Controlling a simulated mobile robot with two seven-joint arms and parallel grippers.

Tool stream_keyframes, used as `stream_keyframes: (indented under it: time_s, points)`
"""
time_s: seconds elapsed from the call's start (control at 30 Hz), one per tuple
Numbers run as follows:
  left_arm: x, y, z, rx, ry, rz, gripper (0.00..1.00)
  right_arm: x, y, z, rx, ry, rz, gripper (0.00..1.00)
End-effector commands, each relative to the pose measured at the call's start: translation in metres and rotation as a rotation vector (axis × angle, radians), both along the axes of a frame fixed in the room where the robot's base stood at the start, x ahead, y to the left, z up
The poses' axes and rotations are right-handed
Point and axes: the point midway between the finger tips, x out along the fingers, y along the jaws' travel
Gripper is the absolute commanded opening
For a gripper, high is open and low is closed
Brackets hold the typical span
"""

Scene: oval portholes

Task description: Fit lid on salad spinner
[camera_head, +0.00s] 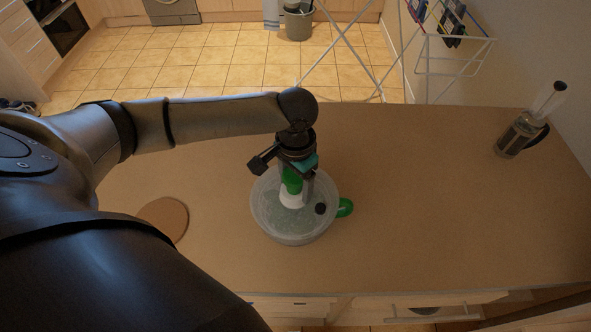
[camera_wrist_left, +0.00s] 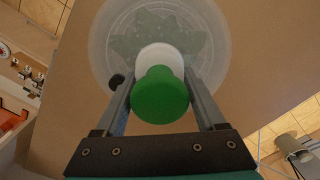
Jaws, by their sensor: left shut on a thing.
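The salad spinner bowl (camera_head: 288,240) is clear and round and stands on the wooden counter, with a green handle (camera_head: 345,207) at its right side. The translucent lid (camera_head: 266,206) is over the bowl; I cannot tell whether its rim is seated. In the left wrist view the lid (camera_wrist_left: 112,48) shows a green pattern through it and a small dark knob beside one finger. My left gripper (camera_head: 294,188) points down and is shut on the lid's green-and-white central knob (camera_wrist_left: 160,95), one finger on each side. My right gripper is not in view.
A round brown board (camera_head: 163,217) lies left of the bowl. A French press (camera_head: 520,132) stands at the counter's far right. The wooden counter (camera_head: 430,210) is clear between them. A drying rack (camera_head: 450,45) stands beyond the counter.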

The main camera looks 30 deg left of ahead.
Motion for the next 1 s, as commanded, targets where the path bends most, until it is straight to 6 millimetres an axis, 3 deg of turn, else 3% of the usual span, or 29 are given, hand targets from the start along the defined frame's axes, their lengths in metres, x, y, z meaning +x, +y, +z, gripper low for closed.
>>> stream_keyframes:
  time_s: [0.3,0.33,0.57,0.83,1.0]
  points:
    - [0.001,0.0,-0.001,-0.001,-0.003,-0.001,0.0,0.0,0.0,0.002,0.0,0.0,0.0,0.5]
    - [0.001,0.0,-0.001,-0.001,-0.003,-0.001,0.74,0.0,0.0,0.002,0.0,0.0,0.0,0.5]
    - [0.001,0.0,-0.001,0.0,-0.002,0.0,1.0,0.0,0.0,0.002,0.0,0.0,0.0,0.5]
    - [0.0,0.0,0.0,0.0,-0.001,0.0,1.0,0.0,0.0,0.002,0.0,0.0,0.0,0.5]
    - [0.001,0.0,0.017,-0.001,-0.003,0.0,1.0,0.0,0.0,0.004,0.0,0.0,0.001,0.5]
